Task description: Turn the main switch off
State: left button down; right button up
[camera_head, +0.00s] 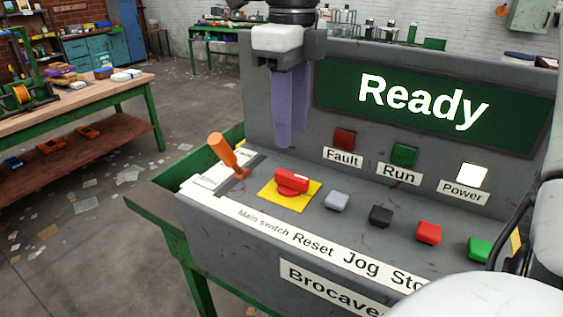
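The main switch (291,181) is a red rotary knob on a yellow square plate, at the left of the grey console's sloping panel. Its raised grip lies crosswise in the picture, roughly along the row of buttons. The label "Main switch" is in front of it. My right gripper (290,143) points down with its purple fingers together and nothing visible between them. It hangs above and behind the knob, apart from it. The display (425,103) reads "Ready" and the Power lamp (472,175) is lit white. My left gripper is not in view.
An orange lever (223,150) stands left of the knob. Grey (337,200), black (381,215), red (429,232) and green (480,248) buttons run to its right. Fault (345,138) and Run (404,154) lamps look unlit. A workbench (110,88) stands at the left.

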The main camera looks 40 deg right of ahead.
aim_at(290, 173)
notch_tip(290, 173, down, 9)
jog(key=shift+r+p, duration=0.15)
jog(key=shift+p, duration=0.15)
grip_shut()
